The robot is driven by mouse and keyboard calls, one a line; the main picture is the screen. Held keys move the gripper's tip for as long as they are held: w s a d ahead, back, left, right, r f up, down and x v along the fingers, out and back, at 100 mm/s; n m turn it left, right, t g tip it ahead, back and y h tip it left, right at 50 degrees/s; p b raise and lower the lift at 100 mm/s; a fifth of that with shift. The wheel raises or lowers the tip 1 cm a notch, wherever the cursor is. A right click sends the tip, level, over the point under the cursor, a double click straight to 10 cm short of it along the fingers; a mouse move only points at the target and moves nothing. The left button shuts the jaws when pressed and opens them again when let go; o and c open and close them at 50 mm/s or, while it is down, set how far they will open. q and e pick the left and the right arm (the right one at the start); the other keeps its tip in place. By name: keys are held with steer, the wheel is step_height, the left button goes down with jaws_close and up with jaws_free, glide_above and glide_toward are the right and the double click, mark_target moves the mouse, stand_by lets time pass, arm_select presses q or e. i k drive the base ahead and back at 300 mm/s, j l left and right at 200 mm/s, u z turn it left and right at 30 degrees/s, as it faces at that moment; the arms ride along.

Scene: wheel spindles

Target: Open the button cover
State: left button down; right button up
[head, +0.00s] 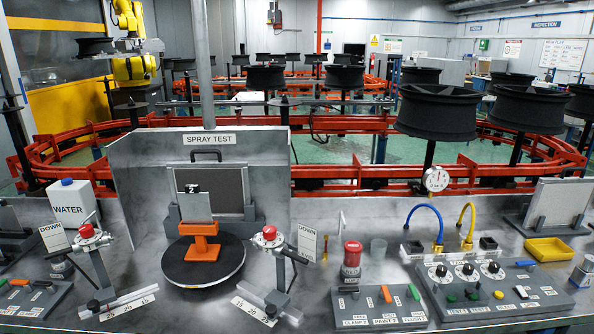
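A red, roughly cylindrical cap (352,254) stands upright on a grey base at the front of the metal bench, right of centre. It looks like the button cover, and it appears closed. Any button under it cannot be made out. The control panel with lever switches (378,306) lies just in front of it. Neither of my grippers shows in the head view.
Spray stands with red knobs (269,234) and a black turntable (203,262) are to the left. A knob panel (490,290) and a yellow tray (550,250) are to the right.

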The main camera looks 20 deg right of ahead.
mark_target(469, 291)
steer(key=z, duration=1.65)
